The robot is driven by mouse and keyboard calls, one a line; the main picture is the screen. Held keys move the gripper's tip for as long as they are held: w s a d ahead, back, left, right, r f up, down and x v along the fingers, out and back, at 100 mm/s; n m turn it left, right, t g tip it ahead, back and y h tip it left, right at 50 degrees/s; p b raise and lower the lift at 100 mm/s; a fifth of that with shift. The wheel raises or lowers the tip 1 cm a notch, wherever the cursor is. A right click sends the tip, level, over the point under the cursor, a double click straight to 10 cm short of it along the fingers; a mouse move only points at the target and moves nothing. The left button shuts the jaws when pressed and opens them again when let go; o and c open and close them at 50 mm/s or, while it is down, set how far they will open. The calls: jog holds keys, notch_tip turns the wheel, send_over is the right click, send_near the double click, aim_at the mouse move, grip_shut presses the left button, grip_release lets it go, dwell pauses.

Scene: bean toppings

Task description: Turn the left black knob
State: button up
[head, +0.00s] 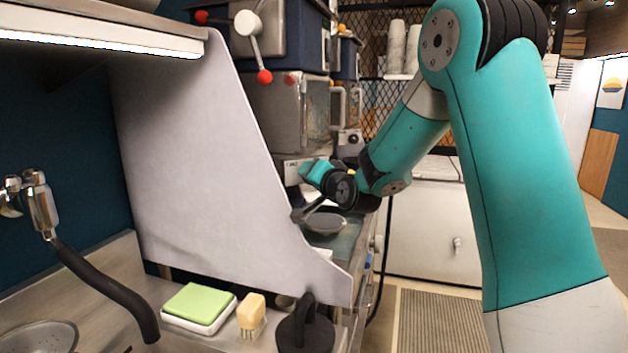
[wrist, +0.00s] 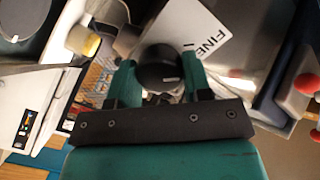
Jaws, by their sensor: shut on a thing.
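A round black knob (wrist: 160,76) shows in the wrist view beside a white plate with the letters "FINE" (wrist: 203,40). My gripper (wrist: 159,66) has its two teal fingers on either side of this knob and is shut on it. The frames do not show clearly whether this is the left knob. In the head view my arm reaches to the machines at the back of the counter, with my gripper (head: 316,172) in front of a grey machine. The knob is not clearly visible there and seems hidden by my wrist.
A large grey panel (head: 205,170) stands left of my arm. A green-topped sponge (head: 199,303), a wooden brush (head: 251,311) and a black tamper-like object (head: 305,328) lie in front. A dark round dish (head: 325,223) is below my wrist. Red-tipped levers (head: 253,45) stick out above.

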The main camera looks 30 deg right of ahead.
dwell(0.3)
jog(key=o, duration=0.9)
jog(key=shift+s, duration=0.1)
jog(key=shift+s+a+r+b, duration=0.3)
jog(key=shift+s+b, duration=1)
jog(key=shift+s, duration=1.55)
jog(key=shift+s+a+r+b, duration=0.15)
jog(key=shift+s+a+b, duration=0.25)
jog(key=shift+s+b, duration=1.7)
jog(key=shift+s+a+r+b, duration=0.2)
jog(key=shift+s+a+b, duration=0.25)
jog(key=shift+s, duration=3.2)
jog(key=shift+d, duration=0.1)
